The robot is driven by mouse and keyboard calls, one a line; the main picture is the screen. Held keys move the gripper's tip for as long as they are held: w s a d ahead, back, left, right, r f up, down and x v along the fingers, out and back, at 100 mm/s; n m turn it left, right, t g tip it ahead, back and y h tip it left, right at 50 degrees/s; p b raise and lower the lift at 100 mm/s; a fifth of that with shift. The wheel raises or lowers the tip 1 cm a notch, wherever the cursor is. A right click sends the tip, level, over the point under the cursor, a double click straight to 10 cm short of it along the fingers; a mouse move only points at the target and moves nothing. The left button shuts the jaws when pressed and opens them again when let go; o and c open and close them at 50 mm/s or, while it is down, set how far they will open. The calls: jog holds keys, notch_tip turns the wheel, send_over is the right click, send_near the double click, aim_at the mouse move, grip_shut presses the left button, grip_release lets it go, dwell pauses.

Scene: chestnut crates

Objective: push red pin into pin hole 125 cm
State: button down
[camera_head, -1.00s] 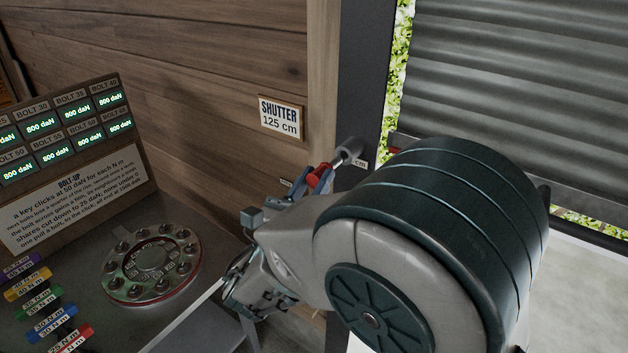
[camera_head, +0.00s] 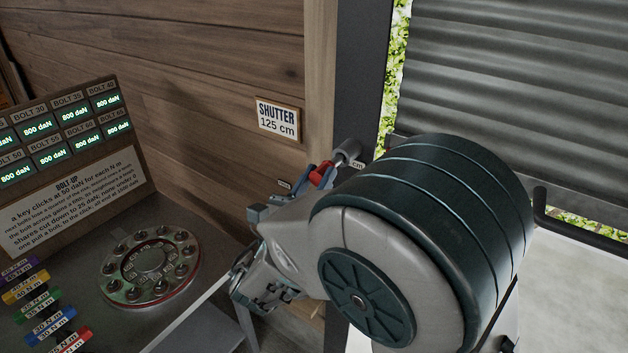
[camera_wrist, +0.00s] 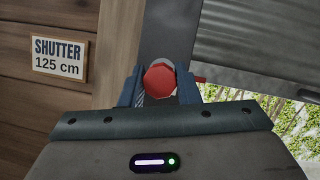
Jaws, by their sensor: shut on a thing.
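The red pin (camera_head: 319,174) is between the fingers of my gripper (camera_head: 318,178), which is shut on it. In the wrist view the red pin (camera_wrist: 160,80) shows its round head toward me, between the two blue fingers of my gripper (camera_wrist: 160,88). The pin points at a grey cylindrical boss (camera_head: 347,152) on the dark shutter post (camera_head: 359,90). A small label partly reading "cm" sits beside the boss. The hole itself and the pin's tip are hidden, so I cannot tell how deep the pin sits.
A sign (camera_head: 279,119) reads "SHUTTER 125 cm" on the wooden wall. The grey corrugated shutter (camera_head: 500,80) is at right, with greenery beneath it. At left a bench holds a round bolted flange (camera_head: 150,266), coloured keys (camera_head: 45,315) and a display board (camera_head: 70,150).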

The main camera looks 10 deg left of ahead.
jog(key=shift+w+d, duration=0.25)
jog(key=shift+w, duration=0.35)
jog(key=shift+w+d, duration=0.3)
jog(key=shift+w, duration=0.35)
jog(key=shift+w+d, duration=0.25)
jog(key=shift+w, duration=0.35)
jog(key=c, duration=1)
grip_release()
jog(key=shift+s, duration=0.1)
